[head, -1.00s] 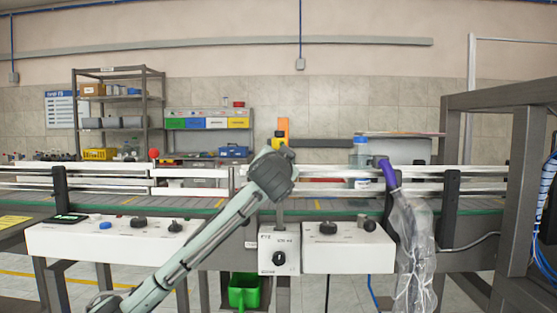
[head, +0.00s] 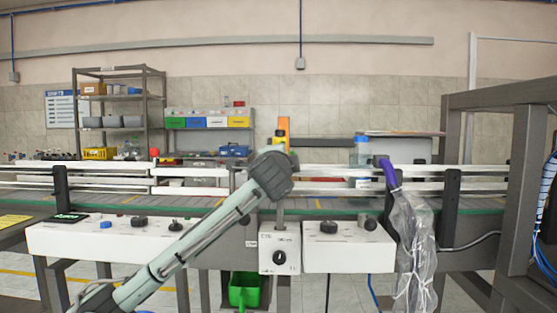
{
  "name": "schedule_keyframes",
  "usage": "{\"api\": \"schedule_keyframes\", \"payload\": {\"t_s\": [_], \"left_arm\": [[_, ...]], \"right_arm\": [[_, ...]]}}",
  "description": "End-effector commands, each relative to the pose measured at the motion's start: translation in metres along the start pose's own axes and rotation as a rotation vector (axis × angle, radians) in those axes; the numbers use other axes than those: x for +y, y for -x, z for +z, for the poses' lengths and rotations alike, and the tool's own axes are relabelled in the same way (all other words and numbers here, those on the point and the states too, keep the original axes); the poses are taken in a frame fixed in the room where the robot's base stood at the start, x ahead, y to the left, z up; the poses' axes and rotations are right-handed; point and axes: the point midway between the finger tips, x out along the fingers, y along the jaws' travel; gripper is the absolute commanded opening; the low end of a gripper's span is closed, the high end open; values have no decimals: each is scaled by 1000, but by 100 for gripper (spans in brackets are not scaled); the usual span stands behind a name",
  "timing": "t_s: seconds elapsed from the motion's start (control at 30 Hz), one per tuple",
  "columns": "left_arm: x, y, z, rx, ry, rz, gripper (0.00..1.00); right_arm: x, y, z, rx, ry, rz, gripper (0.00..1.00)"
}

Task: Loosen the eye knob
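I cannot tell which of these parts is the eye knob. My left arm rises from the lower left, and its dark joint ends just below the yellow part. My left gripper is hidden behind this joint. My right gripper is not in view.
The conveyor (head: 110,199) runs across the view. White control boxes with black knobs flank the EYE box: a long left one (head: 95,240) and a right one (head: 345,257). A plastic-wrapped purple-topped item (head: 412,235) hangs at right. A green bin (head: 244,291) sits below.

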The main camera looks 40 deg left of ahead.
Motion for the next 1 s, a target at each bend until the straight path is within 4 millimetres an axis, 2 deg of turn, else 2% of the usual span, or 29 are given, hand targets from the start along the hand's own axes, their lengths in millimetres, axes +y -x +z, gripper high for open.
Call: {"api": "schedule_keyframes", "payload": {"t_s": [0.57,0.6,0.77,1.0], "left_arm": [[-3,0,0,1,-34,-6,0],[-3,0,0,1,-34,-6,23],[-2,0,0,1,-34,-5,42],[-1,0,0,0,-35,-2,43]], "right_arm": [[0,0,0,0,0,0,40],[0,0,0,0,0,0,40],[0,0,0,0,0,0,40],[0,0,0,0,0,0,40]]}}
